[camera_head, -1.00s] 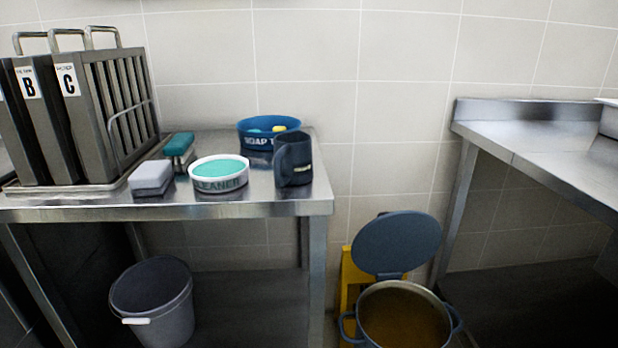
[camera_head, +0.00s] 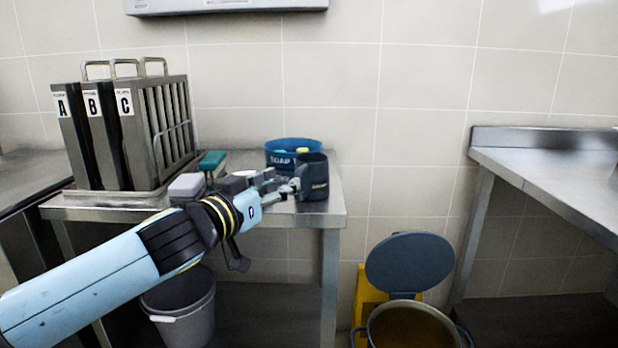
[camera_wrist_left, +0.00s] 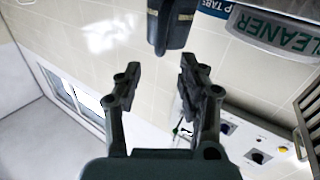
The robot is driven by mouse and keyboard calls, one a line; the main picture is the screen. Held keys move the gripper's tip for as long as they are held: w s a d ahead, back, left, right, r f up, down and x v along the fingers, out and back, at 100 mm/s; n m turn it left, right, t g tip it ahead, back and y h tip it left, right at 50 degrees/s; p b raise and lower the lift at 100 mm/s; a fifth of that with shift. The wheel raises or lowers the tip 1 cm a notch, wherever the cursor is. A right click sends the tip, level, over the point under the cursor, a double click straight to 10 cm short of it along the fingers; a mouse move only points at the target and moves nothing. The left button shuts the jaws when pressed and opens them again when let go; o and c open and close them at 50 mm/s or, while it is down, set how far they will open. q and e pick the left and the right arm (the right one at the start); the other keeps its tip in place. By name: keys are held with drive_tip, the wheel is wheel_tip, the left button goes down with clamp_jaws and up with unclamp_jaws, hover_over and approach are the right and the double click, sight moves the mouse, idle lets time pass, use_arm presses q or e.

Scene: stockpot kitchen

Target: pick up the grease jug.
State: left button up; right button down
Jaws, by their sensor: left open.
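The grease jug (camera_head: 313,177) is a dark blue-grey jug standing upright near the right end of the steel table (camera_head: 335,212). My left gripper (camera_head: 284,190) reaches in from the left, with its fingers just left of the jug and pointing at it. In the left wrist view, the fingers of the left gripper (camera_wrist_left: 159,72) are open with nothing between them. The jug (camera_wrist_left: 172,22) shows there just beyond the fingertips, cut off by the top edge. I cannot tell from these views whether a finger touches it. My right gripper is not in view.
A blue soap tub (camera_head: 292,149) stands behind the jug. A cleaner tub (camera_wrist_left: 275,32) is close by, mostly hidden by my arm in the head view. A grey sponge (camera_head: 187,188), a green brush (camera_head: 211,161) and filter racks (camera_head: 140,130) stand left.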

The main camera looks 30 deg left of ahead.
sight(297, 172)
use_arm(q)
drive_tip(key=shift+w+r, duration=0.1)
drive_tip(key=shift+w, duration=0.55)
drive_tip(key=w, duration=0.1)
drive_tip(key=w+p, duration=0.1)
drive_tip(key=w, duration=0.1)
drive_tip(key=w+p, duration=0.1)
drive_tip(key=w, duration=0.1)
drive_tip(key=shift+f, duration=0.4)
drive_tip(key=c, duration=0.8)
clamp_jaws()
